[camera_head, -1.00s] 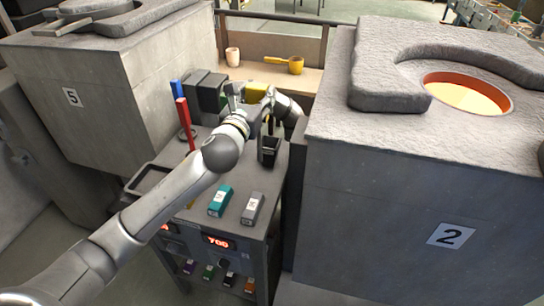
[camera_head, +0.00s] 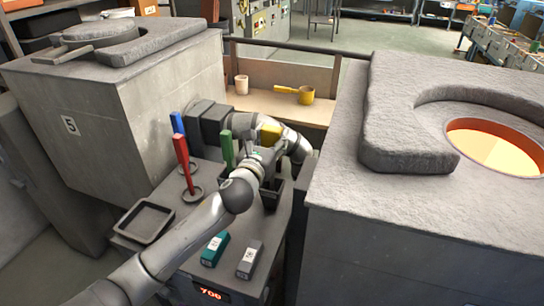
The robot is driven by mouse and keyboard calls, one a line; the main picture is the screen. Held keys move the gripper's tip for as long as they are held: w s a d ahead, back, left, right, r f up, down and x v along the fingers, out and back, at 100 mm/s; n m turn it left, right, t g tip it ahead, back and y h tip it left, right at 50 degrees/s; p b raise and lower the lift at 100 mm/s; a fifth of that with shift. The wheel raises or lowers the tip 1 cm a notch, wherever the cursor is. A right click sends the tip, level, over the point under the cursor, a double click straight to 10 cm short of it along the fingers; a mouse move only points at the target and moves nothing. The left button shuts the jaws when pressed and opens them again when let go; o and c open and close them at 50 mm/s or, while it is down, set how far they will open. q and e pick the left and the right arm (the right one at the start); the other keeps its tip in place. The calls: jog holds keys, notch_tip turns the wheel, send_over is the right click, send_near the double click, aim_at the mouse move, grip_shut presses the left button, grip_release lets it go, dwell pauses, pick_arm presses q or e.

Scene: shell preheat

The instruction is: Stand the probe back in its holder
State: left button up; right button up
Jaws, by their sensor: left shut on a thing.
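My left arm reaches in from the lower left and bends over the bench. My left gripper (camera_head: 262,144) is at the far side of my wrist, mostly hidden behind it. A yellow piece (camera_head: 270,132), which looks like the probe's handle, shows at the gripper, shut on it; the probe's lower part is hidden. A black open-topped box (camera_head: 270,197), which may be the holder, stands below my wrist, partly covered by it. Whether the probe touches it cannot be told. My right gripper is not in view.
Red (camera_head: 182,155), blue (camera_head: 177,122) and green (camera_head: 227,148) upright handles stand left of my wrist. A dark tray (camera_head: 147,221), a teal block (camera_head: 215,249) and a grey block (camera_head: 250,259) are nearer. Kilns flank the bench; the right one has a glowing opening (camera_head: 494,146).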

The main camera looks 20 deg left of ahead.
pick_arm(q)
jog(key=shift+w+f, duration=0.1)
jog(key=shift+f, duration=0.3)
notch_tip(320, 180, down, 2)
jog(key=shift+f, duration=0.65)
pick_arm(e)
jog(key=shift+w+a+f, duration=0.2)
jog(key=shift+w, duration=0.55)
pick_arm(q)
jog(key=shift+f, duration=0.15)
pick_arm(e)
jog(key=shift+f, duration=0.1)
pick_arm(q)
jog(key=o, duration=1)
jog(key=shift+o, duration=0.2)
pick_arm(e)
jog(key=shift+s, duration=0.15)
